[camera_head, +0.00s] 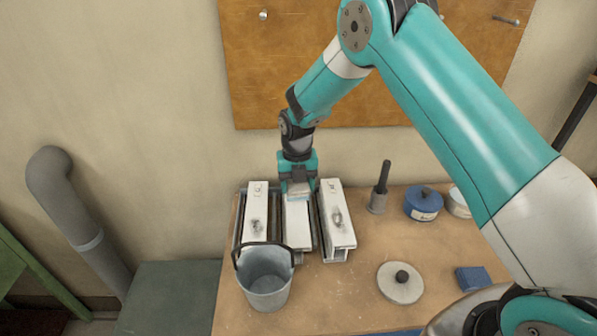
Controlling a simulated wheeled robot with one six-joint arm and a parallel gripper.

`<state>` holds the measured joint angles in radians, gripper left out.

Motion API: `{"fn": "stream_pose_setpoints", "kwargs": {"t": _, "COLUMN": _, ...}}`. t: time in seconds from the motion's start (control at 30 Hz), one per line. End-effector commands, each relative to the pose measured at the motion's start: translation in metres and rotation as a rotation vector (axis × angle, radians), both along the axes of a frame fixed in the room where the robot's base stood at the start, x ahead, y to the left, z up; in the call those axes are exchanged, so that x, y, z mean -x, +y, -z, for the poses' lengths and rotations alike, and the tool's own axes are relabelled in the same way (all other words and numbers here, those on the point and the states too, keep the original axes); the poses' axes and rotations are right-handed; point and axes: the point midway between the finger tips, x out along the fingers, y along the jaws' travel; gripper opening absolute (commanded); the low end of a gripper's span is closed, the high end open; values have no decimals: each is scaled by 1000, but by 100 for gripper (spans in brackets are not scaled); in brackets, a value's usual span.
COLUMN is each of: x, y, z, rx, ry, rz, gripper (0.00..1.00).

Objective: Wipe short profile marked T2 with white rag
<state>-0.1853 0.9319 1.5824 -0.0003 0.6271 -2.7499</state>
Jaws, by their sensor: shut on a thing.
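Three short white profiles lie side by side in dark clamps on the bench: a left one (256,212), a middle one (297,228) and a right one (341,233). The left and right ones carry small marks near their far ends, too small to read, and dark smudges lower down. The middle one looks clean where it shows; its far end is hidden. I cannot tell which is T2. My gripper (298,184) points down over the middle profile's far end, shut on the white rag (299,190). The rag appears to be at the profile's top face; contact is unclear.
A grey bucket (265,283) stands in front of the left and middle profiles. To the right are a dark-handled tool (380,187), a blue tin (423,205), a round knobbed disc (400,284) and a blue block (473,279). A brown board (290,75) hangs behind.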

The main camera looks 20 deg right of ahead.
Motion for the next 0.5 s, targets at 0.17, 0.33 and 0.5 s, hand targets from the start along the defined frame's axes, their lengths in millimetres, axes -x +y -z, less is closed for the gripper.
{"fn": "stream_pose_setpoints", "kwargs": {"t": 0.17, "x": 0, "y": 3, "z": -18, "rx": 0, "ry": 0, "rz": -4, "gripper": 39}}
{"fn": "stream_pose_setpoints", "kwargs": {"t": 0.33, "x": 0, "y": 4, "z": -22, "rx": 0, "ry": 1, "rz": -5, "gripper": 39}}
{"fn": "stream_pose_setpoints", "kwargs": {"t": 0.5, "x": 0, "y": 4, "z": -22, "rx": 0, "ry": 0, "rz": -5, "gripper": 39}}
